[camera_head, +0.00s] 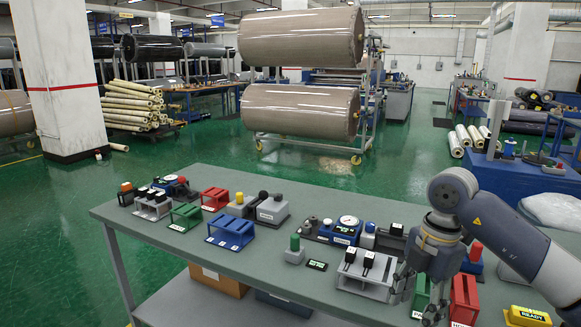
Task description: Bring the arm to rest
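My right arm (515,240) comes in from the right and reaches over the right end of the grey-green worktable (225,262). Its gripper (417,299) points down. The fingers look spread, with a green rack (421,290) showing between and behind them. I see nothing held. The gripper overlaps the right edge of a grey rack (362,283) with black-topped pieces; I cannot tell whether they touch. My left gripper is not in view.
Red (464,298), blue (231,232) and green (185,217) racks, a round gauge (348,222) and a yellow READY block (527,316) crowd the table. Large wrapped rolls (300,110) hang on a wheeled stand behind. Green floor lies open beyond.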

